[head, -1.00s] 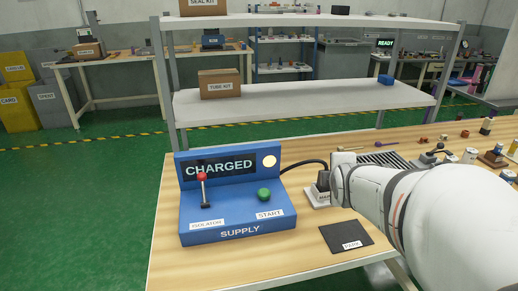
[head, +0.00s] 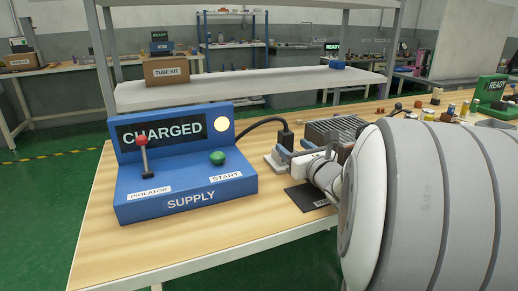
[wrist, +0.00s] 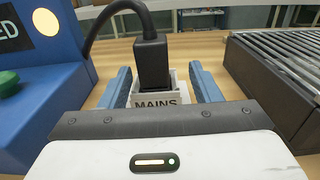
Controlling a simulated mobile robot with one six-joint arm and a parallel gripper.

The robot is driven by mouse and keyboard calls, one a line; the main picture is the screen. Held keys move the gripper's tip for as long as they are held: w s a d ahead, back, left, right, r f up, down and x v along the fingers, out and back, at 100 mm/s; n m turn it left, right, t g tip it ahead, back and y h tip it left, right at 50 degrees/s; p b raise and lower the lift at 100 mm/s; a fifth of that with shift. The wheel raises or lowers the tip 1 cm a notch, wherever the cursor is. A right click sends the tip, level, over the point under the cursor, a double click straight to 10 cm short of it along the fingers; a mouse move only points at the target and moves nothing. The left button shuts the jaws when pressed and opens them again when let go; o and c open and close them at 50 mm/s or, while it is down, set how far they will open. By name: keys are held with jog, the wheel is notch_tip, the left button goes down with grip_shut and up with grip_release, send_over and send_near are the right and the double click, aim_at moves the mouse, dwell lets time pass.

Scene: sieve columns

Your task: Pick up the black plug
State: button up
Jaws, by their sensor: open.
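The black plug (wrist: 152,62) stands upright in the white socket block labelled MAINS (wrist: 178,97), straight ahead in the wrist view. A black cable runs from its top to the left. In the head view the plug (head: 285,137) shows behind my gripper, at the right of the blue supply box. My gripper (wrist: 158,84) is open, its two blue-grey fingers on either side of the socket and the plug's lower part. Gaps show between the fingers and the plug. In the head view my arm hides part of the bench around the gripper.
The blue SUPPLY box (head: 185,187) reads CHARGED, with a red-tipped isolator lever (head: 144,155) and a green START button (head: 217,158). A dark ribbed unit (wrist: 282,80) stands close on the right. A black mat (head: 304,198) lies in front of the socket. The bench front is clear.

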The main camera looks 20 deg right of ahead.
aim_at(288, 147)
jog(key=w, duration=0.2)
jog(key=w+a+b, duration=0.1)
jog(key=w, duration=0.1)
jog(key=shift+w+f, duration=0.15)
jog(key=shift+w, duration=0.7)
jog(key=c, duration=1.1)
